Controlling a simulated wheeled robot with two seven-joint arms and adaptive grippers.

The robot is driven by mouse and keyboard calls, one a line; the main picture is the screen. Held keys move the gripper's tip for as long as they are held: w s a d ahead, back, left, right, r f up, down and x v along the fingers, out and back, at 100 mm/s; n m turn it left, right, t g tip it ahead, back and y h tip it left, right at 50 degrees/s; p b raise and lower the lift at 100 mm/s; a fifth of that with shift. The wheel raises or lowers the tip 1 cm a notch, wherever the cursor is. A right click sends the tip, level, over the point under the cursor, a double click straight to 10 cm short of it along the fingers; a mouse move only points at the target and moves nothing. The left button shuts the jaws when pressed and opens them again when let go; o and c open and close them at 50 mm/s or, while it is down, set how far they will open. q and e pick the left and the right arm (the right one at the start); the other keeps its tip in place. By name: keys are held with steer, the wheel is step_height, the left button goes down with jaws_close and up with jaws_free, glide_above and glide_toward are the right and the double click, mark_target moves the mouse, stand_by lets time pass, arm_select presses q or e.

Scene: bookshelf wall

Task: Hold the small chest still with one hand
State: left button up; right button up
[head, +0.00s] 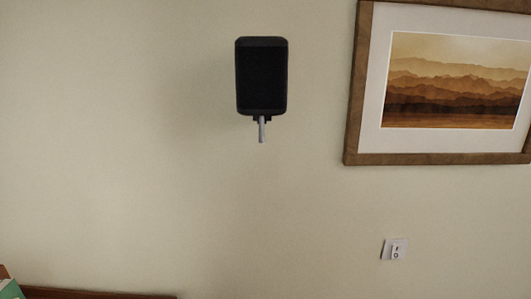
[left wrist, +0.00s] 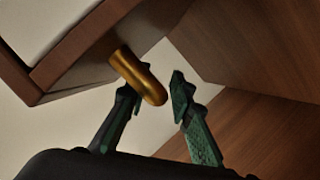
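In the left wrist view, a brown wooden body with a pale panel (left wrist: 100,40) fills the upper left. It may be the small chest, but only part of it shows, so I cannot be sure. A rounded gold peg (left wrist: 140,76) sticks out from its edge toward my left gripper (left wrist: 152,86). The gripper's two dark green fingers are apart, and the peg's end reaches in between them. A gap shows between the peg and the right finger. The head view shows neither the chest nor either gripper.
Brown wooden panels (left wrist: 250,125) stand behind and to the right of the left gripper. In the head view a black speaker (head: 262,75), a framed picture (head: 455,80) and a switch (head: 394,249) are on the wall. A reddish-brown wooden edge (head: 95,294) shows at the bottom left.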

arm_select(q)
steer(key=shift+o, duration=1.3)
steer(key=shift+r, duration=0.1)
steer(key=shift+w+d+r, duration=0.1)
steer(key=shift+d, duration=0.05)
